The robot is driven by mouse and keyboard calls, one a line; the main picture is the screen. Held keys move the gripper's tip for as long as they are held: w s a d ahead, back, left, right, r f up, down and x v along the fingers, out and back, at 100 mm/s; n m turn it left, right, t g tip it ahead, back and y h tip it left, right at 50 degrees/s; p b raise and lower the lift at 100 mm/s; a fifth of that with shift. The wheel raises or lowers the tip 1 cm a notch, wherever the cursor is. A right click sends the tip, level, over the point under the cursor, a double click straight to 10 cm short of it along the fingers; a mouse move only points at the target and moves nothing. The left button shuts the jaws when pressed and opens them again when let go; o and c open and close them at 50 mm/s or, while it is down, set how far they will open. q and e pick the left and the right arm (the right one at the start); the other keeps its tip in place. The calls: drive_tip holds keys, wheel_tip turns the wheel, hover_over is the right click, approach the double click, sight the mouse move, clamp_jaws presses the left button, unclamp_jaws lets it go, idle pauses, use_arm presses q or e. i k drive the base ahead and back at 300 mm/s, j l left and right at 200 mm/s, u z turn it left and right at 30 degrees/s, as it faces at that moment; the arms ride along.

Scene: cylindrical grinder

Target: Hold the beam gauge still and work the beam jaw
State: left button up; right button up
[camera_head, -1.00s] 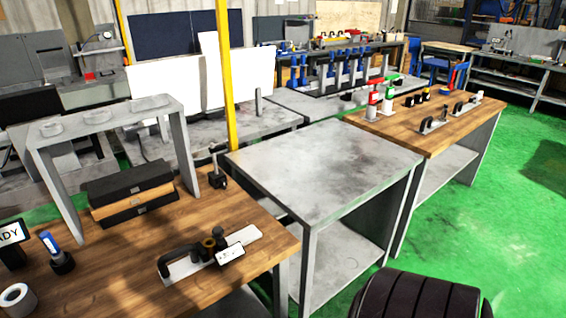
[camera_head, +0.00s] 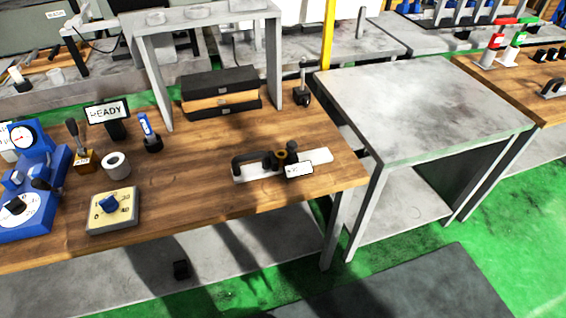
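What looks like the beam gauge (camera_head: 321,157) lies flat near the front right part of the wooden bench top (camera_head: 215,150). It is a pale metal bar with a black arched handle (camera_head: 247,160) at its left. A dark block with a knob and a brass-coloured part sits on its middle, and I take this to be the beam jaw (camera_head: 292,156). A small white label hangs at its front. Whether the jaw touches anything is too small to tell. Neither of my grippers is in view.
A grey stand (camera_head: 203,15) straddles stacked black and wooden boxes (camera_head: 220,92) behind the gauge. A bare grey table (camera_head: 420,105) stands right.

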sight(292, 146)
drive_tip(key=i+l+u, duration=0.6)
drive_tip(key=l, duration=0.25)
